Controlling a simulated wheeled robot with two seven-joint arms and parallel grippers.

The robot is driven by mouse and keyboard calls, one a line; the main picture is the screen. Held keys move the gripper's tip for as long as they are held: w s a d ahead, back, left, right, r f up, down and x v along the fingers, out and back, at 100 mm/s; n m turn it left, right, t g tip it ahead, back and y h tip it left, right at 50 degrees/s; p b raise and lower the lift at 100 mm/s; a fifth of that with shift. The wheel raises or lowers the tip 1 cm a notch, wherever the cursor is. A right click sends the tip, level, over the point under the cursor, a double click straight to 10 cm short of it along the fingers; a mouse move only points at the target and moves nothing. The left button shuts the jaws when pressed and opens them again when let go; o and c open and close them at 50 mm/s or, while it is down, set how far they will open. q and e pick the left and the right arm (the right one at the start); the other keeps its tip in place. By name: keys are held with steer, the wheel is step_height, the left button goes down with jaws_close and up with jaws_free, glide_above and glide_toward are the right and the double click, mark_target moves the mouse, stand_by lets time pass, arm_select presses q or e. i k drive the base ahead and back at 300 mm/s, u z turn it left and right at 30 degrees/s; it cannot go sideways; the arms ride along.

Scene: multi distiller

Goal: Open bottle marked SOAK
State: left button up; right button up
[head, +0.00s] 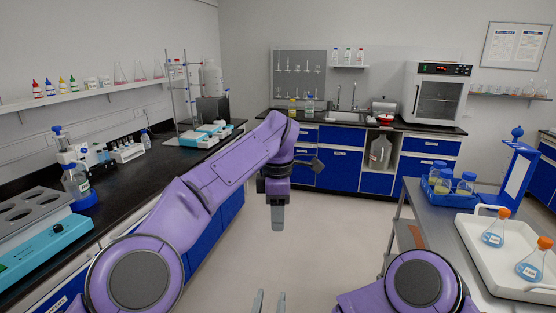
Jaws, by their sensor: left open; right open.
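No label reading SOAK can be made out in the head view; the labels are too small. Blue-capped bottles stand in a blue rack (452,200) on the cart at the right, among them one bottle (465,185) nearest the right side. My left gripper (278,226) hangs pointing down over the open floor, open and empty, away from all the bottles. My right gripper (269,302) is at the bottom edge, open and empty, with only its fingertips showing.
The cart (407,213) at the right also carries a white tray (476,248) with two orange-capped flasks (496,228). The left counter (135,180) holds a turquoise water bath (40,248) and other instruments. The floor (330,225) between is clear.

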mark_target(292, 106)
steer(key=u, duration=0.1)
steer(key=i, duration=5.4)
steer(key=z, duration=0.4)
steer(key=i, duration=1.5)
steer(key=z, duration=0.25)
